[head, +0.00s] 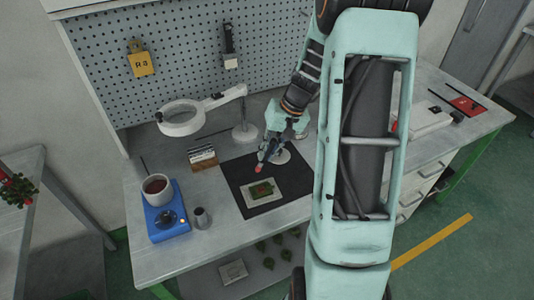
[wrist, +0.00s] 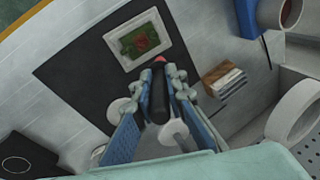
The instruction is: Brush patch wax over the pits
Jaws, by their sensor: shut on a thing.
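My gripper (head: 266,154) is shut on a dark brush whose red tip (head: 258,168) points down toward the bench. In the wrist view, the gripper (wrist: 163,84) has the brush's black handle (wrist: 159,105) between its fingers. A green wax piece (head: 262,190) with a red area lies in a white tray (head: 249,202) on the black mat (head: 236,170). The green piece also shows in the wrist view (wrist: 134,42). The brush tip is apart from it, on its far side in the head view. Individual pits are too small to make out.
A white pot (head: 157,187) of dark red wax stands on a blue heater (head: 167,222) at the left. A ring magnifier (head: 181,118) and a card holder (head: 202,158) stand behind. A round white base (head: 280,157) is near the gripper.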

